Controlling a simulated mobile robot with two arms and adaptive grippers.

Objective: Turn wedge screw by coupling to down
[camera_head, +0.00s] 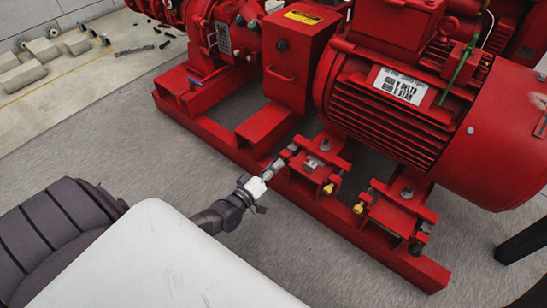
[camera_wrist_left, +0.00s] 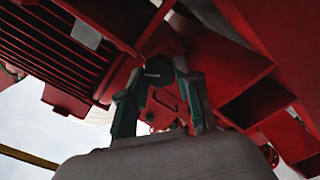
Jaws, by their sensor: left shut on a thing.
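My left gripper (camera_head: 268,174) reaches in from the lower left to the near side of the red pump base. Its fingertips are at the wedge screw by the coupling (camera_head: 281,160), at the left end of a small red motor mount. In the left wrist view, the left gripper's two fingers (camera_wrist_left: 158,80) with teal sides are shut around a small dark part between their tips. The screw is mostly hidden by the fingers, so its turn or height cannot be told. The right gripper is not in view.
The red motor (camera_head: 420,120) and the coupling guard (camera_head: 300,55) stand close above the mounts. A second mount (camera_head: 400,205) with yellow-ended screws lies to the right. The red base rail (camera_head: 410,265) runs along the front.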

